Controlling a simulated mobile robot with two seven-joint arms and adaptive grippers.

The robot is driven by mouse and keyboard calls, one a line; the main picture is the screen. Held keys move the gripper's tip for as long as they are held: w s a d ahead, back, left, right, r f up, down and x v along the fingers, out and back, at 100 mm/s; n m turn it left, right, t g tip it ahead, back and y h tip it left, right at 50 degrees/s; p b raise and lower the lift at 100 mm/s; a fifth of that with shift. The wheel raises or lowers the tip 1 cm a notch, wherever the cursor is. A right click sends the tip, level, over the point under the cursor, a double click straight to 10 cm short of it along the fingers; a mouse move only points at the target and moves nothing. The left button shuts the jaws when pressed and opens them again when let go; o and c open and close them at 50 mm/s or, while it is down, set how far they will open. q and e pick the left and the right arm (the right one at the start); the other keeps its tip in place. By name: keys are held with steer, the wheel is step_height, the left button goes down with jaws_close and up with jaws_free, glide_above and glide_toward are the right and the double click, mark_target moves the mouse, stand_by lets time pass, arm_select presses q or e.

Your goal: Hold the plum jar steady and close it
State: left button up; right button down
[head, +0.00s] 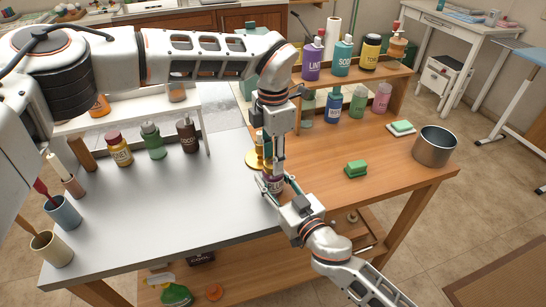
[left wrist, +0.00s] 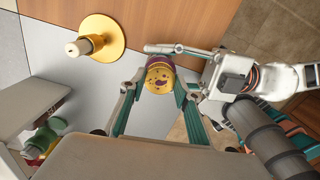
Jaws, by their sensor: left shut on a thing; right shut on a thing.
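The plum jar (head: 275,184) stands upright near the front edge of the table, mostly hidden by my grippers. In the left wrist view its gold lid (left wrist: 160,76) with plum pictures shows from above, with purple jar (left wrist: 158,58) beside it. My left gripper (head: 275,166) comes straight down from above; its fingers (left wrist: 157,88) are shut on the lid from both sides. My right gripper (head: 272,183) reaches in from the front right and is shut around the jar body. The lid sits on top of the jar; how tightly it is seated I cannot tell.
A green sponge (head: 356,169) and a metal pot (head: 434,146) are on the right. A shelf (head: 385,97) with bottles stands behind. Cups (head: 62,214) stand at the left; the grey tabletop between is clear.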

arm_select(q)
steer(key=m, duration=0.5)
steer(key=shift+m, duration=0.3)
arm_select(e)
steer(key=shift+f, duration=0.1)
arm_select(q)
steer(key=m, duration=0.4)
steer(key=shift+m, duration=0.3)
steer(key=o, duration=0.7)
steer(key=shift+o, duration=0.2)
step_height(320, 180, up, 12)
arm_select(e)
steer(key=c, duration=1.2)
jaws_free()
steer(key=shift+c, duration=0.2)
